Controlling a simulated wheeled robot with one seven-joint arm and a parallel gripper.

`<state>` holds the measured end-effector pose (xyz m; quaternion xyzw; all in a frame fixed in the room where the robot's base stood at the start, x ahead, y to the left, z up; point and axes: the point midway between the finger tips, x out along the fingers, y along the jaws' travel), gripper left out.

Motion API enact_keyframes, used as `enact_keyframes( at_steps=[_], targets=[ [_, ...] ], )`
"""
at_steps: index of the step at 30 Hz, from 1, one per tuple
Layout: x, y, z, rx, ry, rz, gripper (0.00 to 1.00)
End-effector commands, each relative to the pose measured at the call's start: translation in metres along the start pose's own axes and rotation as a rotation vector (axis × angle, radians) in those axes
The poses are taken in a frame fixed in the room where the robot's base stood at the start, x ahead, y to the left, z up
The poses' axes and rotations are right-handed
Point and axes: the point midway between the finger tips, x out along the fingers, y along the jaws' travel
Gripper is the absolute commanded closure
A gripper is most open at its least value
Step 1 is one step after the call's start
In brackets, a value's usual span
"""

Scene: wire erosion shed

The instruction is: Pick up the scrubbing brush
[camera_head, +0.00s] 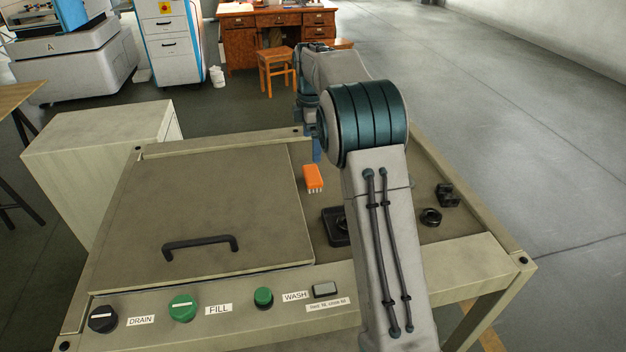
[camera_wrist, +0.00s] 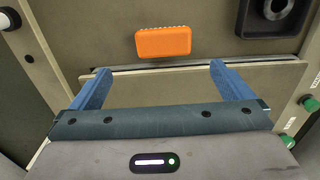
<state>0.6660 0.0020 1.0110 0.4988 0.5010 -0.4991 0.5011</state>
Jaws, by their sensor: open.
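The scrubbing brush (camera_head: 313,177) has an orange back and pale bristles. It lies on the bench top just right of the large lid, in the middle of the head view. In the wrist view the orange brush (camera_wrist: 163,42) is at the upper middle, beyond the fingertips and between their lines. My gripper (camera_wrist: 158,72) is open and empty, its two blue fingers wide apart and not touching the brush. In the head view the gripper (camera_head: 316,150) shows only partly, behind the brush; my arm hides the rest.
A lid with a black handle (camera_head: 200,244) covers the bench's left part. A black square tray (camera_head: 336,228) sits near the brush, partly behind my arm. A black ring (camera_head: 431,217) and a black block (camera_head: 447,195) lie at right. Knobs (camera_head: 183,308) line the front.

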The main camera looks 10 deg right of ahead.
Motion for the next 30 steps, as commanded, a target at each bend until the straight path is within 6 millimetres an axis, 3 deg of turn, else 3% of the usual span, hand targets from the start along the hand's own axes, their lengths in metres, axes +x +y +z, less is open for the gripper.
enact_keyframes(
  at_steps=[3, 7, 14, 24, 30],
  targets=[
    [0.026, -0.001, 0.0, 0.0, 0.0, -0.004, 0.0],
    [0.047, -0.001, 0.0, 0.002, 0.0, -0.002, 0.0],
    [0.063, -0.002, 0.001, 0.003, 0.0, -0.002, 0.0],
    [0.107, -0.006, 0.001, 0.005, 0.0, 0.0, 0.0],
    [0.111, -0.006, 0.001, 0.005, 0.001, 0.001, 0.0]
  ],
)
